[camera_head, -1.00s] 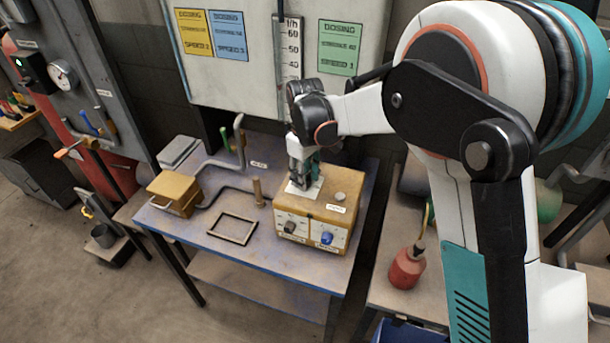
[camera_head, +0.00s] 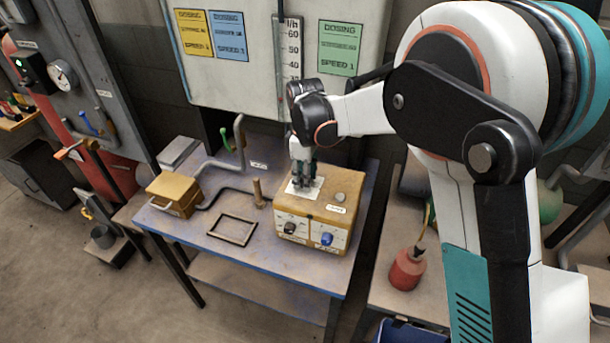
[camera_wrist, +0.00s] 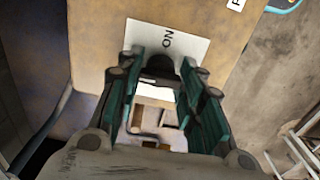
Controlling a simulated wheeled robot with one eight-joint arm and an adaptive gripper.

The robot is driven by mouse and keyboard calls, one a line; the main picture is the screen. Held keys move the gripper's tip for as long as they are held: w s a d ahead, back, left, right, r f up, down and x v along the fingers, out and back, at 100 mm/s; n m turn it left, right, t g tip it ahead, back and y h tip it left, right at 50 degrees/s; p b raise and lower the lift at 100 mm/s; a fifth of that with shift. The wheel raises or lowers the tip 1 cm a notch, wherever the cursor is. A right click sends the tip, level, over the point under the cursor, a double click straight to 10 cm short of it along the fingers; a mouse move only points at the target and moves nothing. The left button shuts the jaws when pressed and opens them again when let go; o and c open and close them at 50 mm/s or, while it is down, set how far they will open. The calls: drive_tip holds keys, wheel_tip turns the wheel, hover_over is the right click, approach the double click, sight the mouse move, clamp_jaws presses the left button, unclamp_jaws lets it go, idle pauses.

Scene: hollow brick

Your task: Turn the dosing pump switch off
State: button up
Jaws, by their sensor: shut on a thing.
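The dosing pump (camera_head: 307,228) is an ochre box on the blue-edged table. It has a white switch plate on its top (camera_head: 294,190), and its front panel has a black knob and a blue knob. In the wrist view the plate (camera_wrist: 150,38) carries the word ON, right way round sideways. The dark switch (camera_wrist: 160,66) sits below that word, between the fingers. My gripper (camera_head: 302,178) reaches down onto the plate and is shut on the switch; its teal fingers also show in the wrist view (camera_wrist: 162,80). The fingers hide much of the switch, and I cannot tell its position.
A small round button (camera_head: 340,197) sits on the box top, right of the gripper. An empty frame (camera_head: 233,229), an upright wooden peg (camera_head: 258,192) and a smaller ochre box (camera_head: 174,195) stand to the left. A red bottle (camera_head: 406,268) stands on the right-hand table.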

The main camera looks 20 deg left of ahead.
drive_tip(key=o, duration=1.1)
drive_tip(key=shift+c, duration=0.2)
wheel_tip(320, 180, up, 12)
